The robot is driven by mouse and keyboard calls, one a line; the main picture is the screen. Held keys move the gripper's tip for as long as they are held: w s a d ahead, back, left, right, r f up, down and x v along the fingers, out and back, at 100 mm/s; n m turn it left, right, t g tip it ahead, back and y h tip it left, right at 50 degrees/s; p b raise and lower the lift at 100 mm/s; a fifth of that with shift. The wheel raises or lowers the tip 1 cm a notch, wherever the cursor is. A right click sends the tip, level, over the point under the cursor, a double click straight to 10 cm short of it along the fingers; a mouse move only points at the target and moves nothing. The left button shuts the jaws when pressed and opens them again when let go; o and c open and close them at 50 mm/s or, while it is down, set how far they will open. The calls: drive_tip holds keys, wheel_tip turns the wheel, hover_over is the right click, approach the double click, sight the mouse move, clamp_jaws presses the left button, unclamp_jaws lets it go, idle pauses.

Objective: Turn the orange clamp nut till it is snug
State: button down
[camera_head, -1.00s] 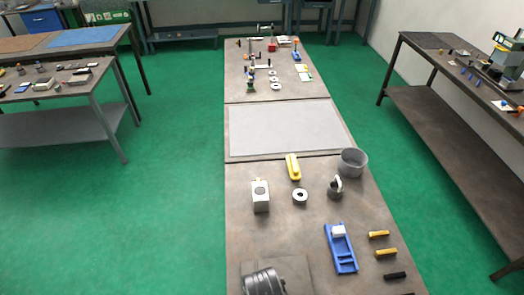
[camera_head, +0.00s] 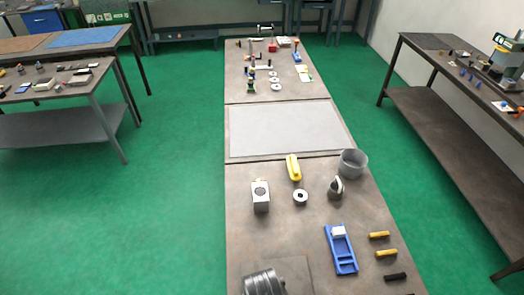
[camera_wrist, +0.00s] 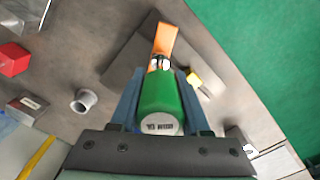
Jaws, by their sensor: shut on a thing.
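In the wrist view, my gripper (camera_wrist: 159,98) has its two blue-grey fingers on either side of a green cylinder (camera_wrist: 162,99) and is shut on it. The cylinder's near end is pale with small dark marks. An orange piece (camera_wrist: 166,38) shows just beyond its far end, with a small light metallic part between them. I cannot tell whether the orange piece is the clamp nut or how it is joined. In the head view I cannot make out my gripper or the nut. A ribbed grey cylinder (camera_head: 263,282) is cut off at the bottom edge there.
In the wrist view a red block (camera_wrist: 12,60) and a grey tube (camera_wrist: 84,101) lie left of my gripper, and a yellow piece (camera_wrist: 194,81) is close on the right. In the head view the long bench has a clear grey mat (camera_head: 285,130) mid-length.

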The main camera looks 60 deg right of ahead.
drive_tip(key=m, duration=0.3)
idle(0.5)
drive_tip(key=shift+r, duration=0.75)
